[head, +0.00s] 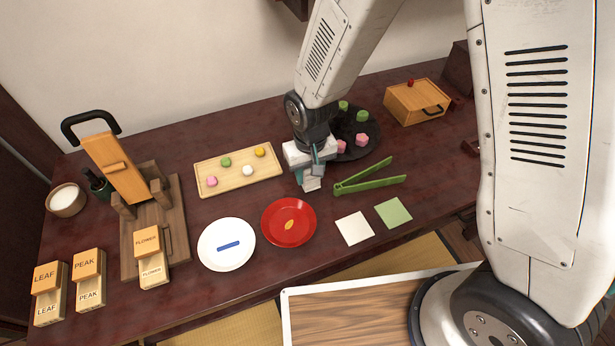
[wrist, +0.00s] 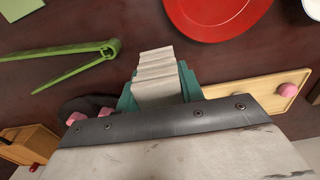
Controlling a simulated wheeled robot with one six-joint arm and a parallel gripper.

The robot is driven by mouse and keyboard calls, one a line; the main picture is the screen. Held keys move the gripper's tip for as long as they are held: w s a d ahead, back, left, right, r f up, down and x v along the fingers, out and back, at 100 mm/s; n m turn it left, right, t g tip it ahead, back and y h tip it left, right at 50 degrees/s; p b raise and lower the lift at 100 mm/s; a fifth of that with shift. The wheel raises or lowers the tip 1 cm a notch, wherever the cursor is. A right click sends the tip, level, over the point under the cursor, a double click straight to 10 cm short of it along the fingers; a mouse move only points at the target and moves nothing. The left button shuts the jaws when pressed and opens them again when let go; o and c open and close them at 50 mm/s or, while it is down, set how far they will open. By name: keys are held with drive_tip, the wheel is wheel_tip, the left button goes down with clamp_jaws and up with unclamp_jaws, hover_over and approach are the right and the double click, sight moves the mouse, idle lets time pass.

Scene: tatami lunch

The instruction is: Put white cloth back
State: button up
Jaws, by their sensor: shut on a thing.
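My gripper (head: 311,175) is over the middle of the dark table, right of the wooden tray and above the red plate. It is shut on the white cloth (head: 312,184), which sticks out below the fingers. In the wrist view the white cloth (wrist: 158,66) is a folded, pleated strip between the teal fingers of my gripper (wrist: 158,88). Part of the cloth is hidden by the gripper. I cannot tell whether its lower end touches the table.
A red plate (head: 275,234) and green tongs (head: 372,184) lie close by. White (head: 355,228) and green (head: 393,212) squares lie near the front edge. A sweets tray (head: 222,185) is left, a dark plate (head: 372,153) behind, a wooden box (head: 415,106) back right.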

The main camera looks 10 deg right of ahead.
sight(311, 182)
drive_tip(key=shift+s+d+f, duration=0.1)
drive_tip(key=shift+s+f, duration=0.05)
drive_tip(key=shift+f, duration=1.6)
drive_tip(key=o, duration=1.2)
drive_tip(key=shift+f, duration=0.1)
